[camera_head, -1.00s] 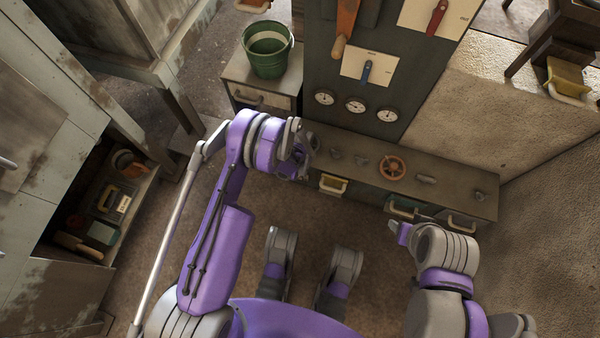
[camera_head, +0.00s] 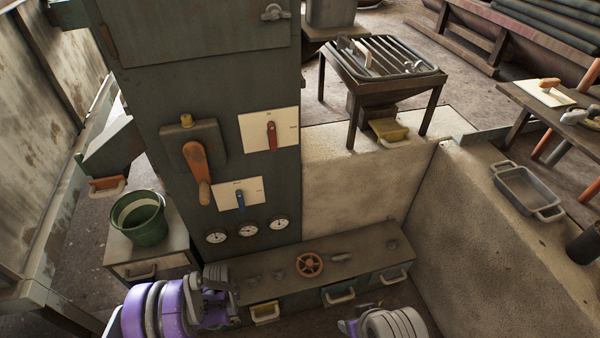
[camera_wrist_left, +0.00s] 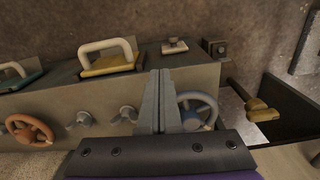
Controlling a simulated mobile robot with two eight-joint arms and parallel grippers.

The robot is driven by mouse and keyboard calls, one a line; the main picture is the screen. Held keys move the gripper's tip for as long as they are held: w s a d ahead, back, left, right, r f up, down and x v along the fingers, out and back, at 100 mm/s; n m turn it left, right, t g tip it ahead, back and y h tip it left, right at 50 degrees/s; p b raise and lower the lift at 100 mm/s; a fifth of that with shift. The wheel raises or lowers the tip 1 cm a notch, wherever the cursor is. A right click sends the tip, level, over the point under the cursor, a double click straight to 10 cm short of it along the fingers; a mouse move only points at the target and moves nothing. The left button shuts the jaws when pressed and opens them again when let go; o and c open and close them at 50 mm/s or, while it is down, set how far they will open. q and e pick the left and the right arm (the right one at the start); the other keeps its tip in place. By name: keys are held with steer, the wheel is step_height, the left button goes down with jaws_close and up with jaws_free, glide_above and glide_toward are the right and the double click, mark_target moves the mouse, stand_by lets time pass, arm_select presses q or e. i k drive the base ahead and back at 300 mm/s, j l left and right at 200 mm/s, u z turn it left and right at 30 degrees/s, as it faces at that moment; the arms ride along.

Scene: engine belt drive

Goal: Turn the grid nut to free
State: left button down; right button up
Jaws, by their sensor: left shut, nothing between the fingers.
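A dark slatted grid (camera_head: 385,58) on a legged stand is at the top of the head view. Small light fittings lie on it, too small to tell whether one is the grid nut. Two grey wing nuts (camera_wrist_left: 78,118) (camera_wrist_left: 127,114) stand on the low bench in the left wrist view. A larger wing-shaped fitting (camera_head: 275,12) is on the tall cabinet. My left gripper (camera_wrist_left: 160,72) is shut and empty above the bench, its fingers partly covering a blue-grey handwheel (camera_wrist_left: 199,108). My right gripper (camera_head: 350,326) is at the lower edge; its jaw opening is unclear.
The low bench (camera_head: 375,242) carries an orange handwheel (camera_head: 309,264). A tall panel with gauges (camera_head: 248,230) and levers (camera_head: 197,165) stands behind it. A green bucket (camera_head: 140,216) is on the left and a grey tray (camera_head: 528,190) on the right wall. A pale wall separates bench and grid.

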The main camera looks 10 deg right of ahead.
mark_target(411, 69)
steer(key=z, duration=1.15)
